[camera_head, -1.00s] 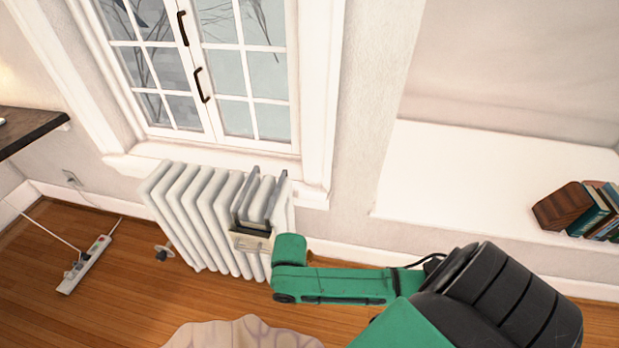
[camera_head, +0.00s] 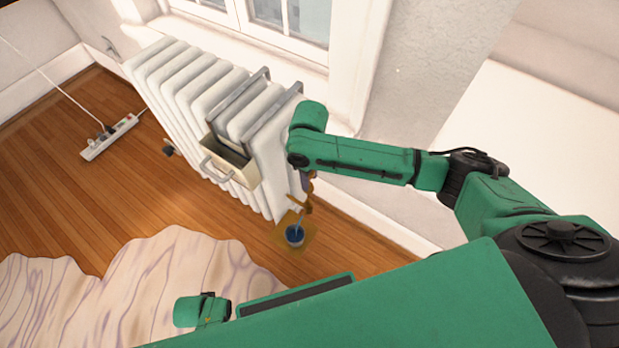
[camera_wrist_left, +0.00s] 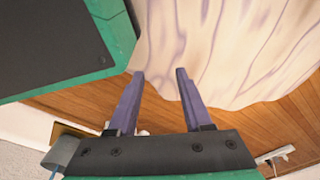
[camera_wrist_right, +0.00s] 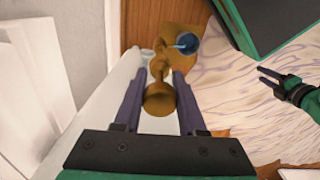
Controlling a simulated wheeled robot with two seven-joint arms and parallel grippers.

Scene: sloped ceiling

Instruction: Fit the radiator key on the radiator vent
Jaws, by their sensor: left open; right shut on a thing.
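The white radiator (camera_head: 165,70) stands below the window. My right gripper (camera_wrist_right: 160,78) is at its right end, pointing down, shut on a brass, round-bodied piece (camera_wrist_right: 160,98) that looks like the radiator key. In the head view the brass (camera_head: 308,206) shows only partly below my right wrist. I cannot make out the vent separately, nor whether the key touches it. My left gripper (camera_wrist_left: 160,74) is open and empty, over the pale rug; it also shows in the right wrist view (camera_wrist_right: 270,80).
A blue cup (camera_head: 295,235) stands on a brownish mat (camera_head: 283,243) on the floor below the right gripper. A cream box with a handle (camera_head: 232,167) hangs on the radiator front. A power strip (camera_head: 108,138) lies at left. The pale rug (camera_head: 150,290) lies in front.

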